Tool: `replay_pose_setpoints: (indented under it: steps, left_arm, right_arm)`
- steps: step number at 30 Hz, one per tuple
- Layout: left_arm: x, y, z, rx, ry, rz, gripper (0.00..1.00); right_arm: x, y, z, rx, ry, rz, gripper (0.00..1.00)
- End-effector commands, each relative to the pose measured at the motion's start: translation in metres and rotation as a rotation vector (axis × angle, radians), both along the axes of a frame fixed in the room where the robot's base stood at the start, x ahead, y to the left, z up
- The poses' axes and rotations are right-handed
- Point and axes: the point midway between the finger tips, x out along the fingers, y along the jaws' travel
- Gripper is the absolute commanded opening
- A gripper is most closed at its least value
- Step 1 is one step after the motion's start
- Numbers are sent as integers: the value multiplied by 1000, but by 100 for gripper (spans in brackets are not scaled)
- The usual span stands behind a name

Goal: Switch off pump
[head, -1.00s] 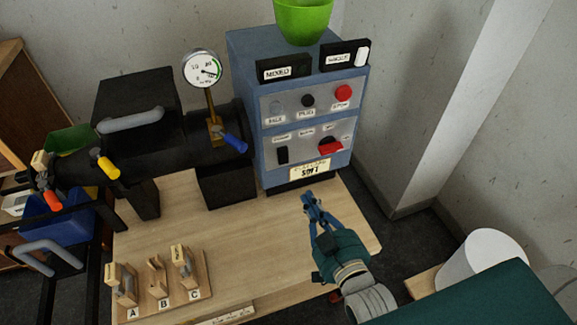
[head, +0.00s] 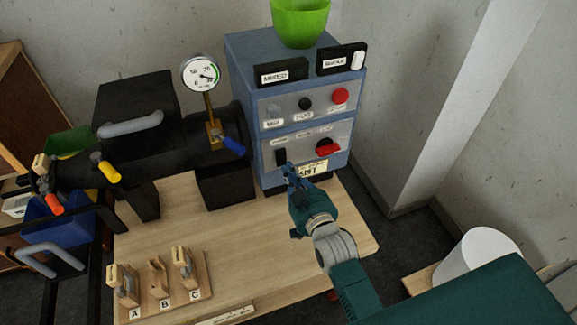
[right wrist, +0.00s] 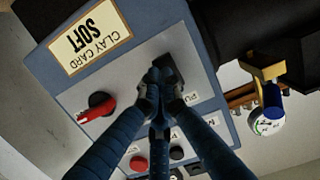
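The blue control box (head: 245,90) stands at the back of the table with grey switch panels on its front. The black rocker switch (head: 281,157) is at the lower left of the front, under a small label that looks like the pump label. It also shows in the right wrist view (right wrist: 172,70), which sees the panel upside down. My right gripper (head: 289,172) is just in front of and below this switch. In the right wrist view its fingertips (right wrist: 160,78) are together, with nothing between them, over the switch's edge. I cannot tell whether they touch it. My left gripper is out of view.
A red-handled knob (head: 327,150) is right of the switch, with a red button (head: 340,96) and a black button (head: 305,104) above. A black machine with a gauge (head: 201,73) stands left. A wooden rack (head: 165,307) is in front.

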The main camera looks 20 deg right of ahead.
Motion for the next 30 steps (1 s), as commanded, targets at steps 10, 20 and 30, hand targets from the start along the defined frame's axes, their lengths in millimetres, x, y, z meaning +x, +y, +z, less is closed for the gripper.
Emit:
replay_pose_setpoints:
  steps: [10, 20, 30]
  left_arm:
    - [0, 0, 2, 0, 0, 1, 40]
    - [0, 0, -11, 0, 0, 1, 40]
    - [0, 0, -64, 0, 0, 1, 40]
  right_arm:
    - [15, 0, -3, 1, 0, -1, 0]
    - [17, 0, -10, 1, -24, 0, 0]
    - [26, 1, -18, 7, -205, 0, 0]
